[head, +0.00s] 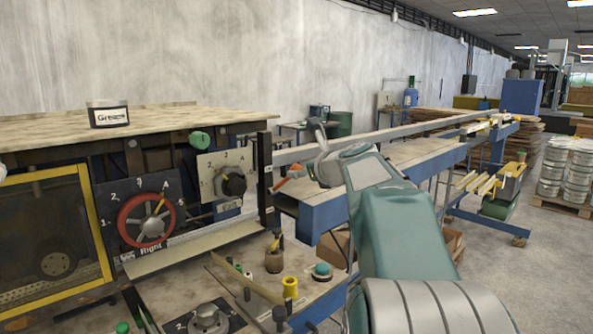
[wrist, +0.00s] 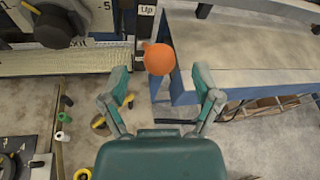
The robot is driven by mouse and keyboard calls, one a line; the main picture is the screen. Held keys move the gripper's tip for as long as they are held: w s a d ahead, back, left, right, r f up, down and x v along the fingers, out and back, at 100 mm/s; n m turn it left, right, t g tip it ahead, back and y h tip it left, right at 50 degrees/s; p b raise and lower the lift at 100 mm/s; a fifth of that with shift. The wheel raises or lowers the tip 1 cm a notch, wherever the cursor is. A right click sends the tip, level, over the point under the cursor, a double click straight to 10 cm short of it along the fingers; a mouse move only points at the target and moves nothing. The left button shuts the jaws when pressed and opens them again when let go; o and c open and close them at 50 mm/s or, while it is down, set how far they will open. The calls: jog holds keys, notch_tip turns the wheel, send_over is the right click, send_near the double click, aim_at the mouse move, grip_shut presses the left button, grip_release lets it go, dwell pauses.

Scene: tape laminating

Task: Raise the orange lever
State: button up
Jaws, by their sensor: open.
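The orange lever shows as a round orange knob (wrist: 158,59) in the wrist view, below a small "Up" label. My gripper (wrist: 160,84) is open, with one finger on each side of the knob's line in the wrist view. The knob appears just beyond the fingertips, roughly centred between them, and nothing is held. In the head view my gripper (head: 306,150) is close to the lever; I cannot tell whether they touch.
A blue-framed table (wrist: 255,50) stands close on the right. The exit dial (head: 233,182) and red handwheel (head: 146,220) are on the machine at left. Grey floor lies under the gripper.

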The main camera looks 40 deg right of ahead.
jog(key=v, duration=0.8)
jog(key=shift+f, duration=0.1)
jog(key=s+a+f+n+g+y, duration=0.2)
jog(key=a+f+n, duration=0.5)
jog(key=a, duration=0.4)
jog(key=s+a+f+n+g+y, duration=0.1)
jog(key=s+a+f+n+g, duration=0.2)
jog(key=a+n, duration=0.65)
jog(key=s+a+f+n+g, duration=0.2)
jog(key=s+a+f+n, duration=0.3)
jog(key=n, duration=0.4)
jog(key=s+a+f+n+g+h, duration=0.1)
jog(key=s+a+f+n+g, duration=0.1)
jog(key=s+a+f+n, duration=0.3)
jog(key=s+f+n, duration=0.3)
jog(key=f+n, duration=0.1)
jog(key=f, duration=0.1)
jog(key=shift+s+f, duration=0.25)
jog(key=shift+a, duration=0.1)
